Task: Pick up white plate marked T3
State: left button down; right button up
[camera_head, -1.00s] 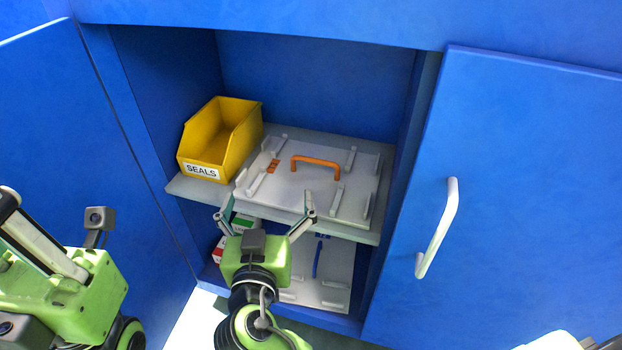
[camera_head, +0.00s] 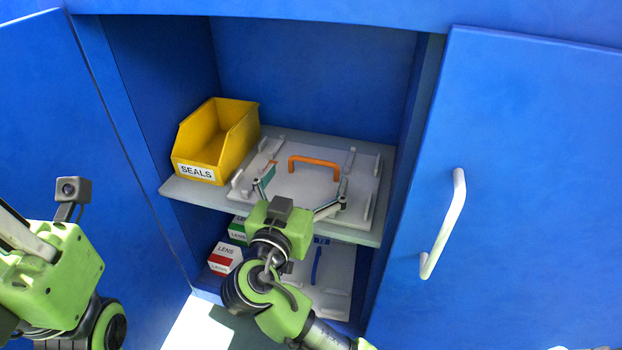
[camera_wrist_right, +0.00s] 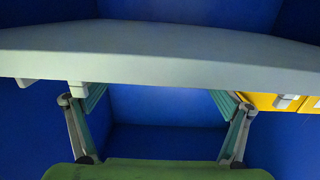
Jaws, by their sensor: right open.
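A white plate with an orange handle (camera_head: 315,162) lies on the upper shelf, with raised white bars on it. Another white plate (camera_head: 335,270) with a blue handle (camera_head: 317,265) is on the lower level; its small label is too blurred to read surely. I cannot make out a T3 mark on the upper plate. My right gripper (camera_head: 302,192) is open and empty at the front of the upper plate, fingers spread below the orange handle in the picture. In the right wrist view its fingers (camera_wrist_right: 160,108) stand apart under a pale band. My left gripper (camera_head: 50,280) shows only partly at left; its fingertips are unclear.
A yellow SEALS bin (camera_head: 215,140) stands left of the upper plate on the grey shelf (camera_head: 205,193). LENS boxes (camera_head: 225,258) sit below. Blue cabinet walls enclose both levels. The right door (camera_head: 520,180) has a white handle (camera_head: 445,225).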

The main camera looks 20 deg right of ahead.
aim_at(313, 163)
jog(key=b+x, duration=0.1)
jog(key=x, duration=0.4)
jog(key=c, duration=1.6)
jog(key=shift+r, duration=0.1)
jog(key=shift+c, duration=0.2)
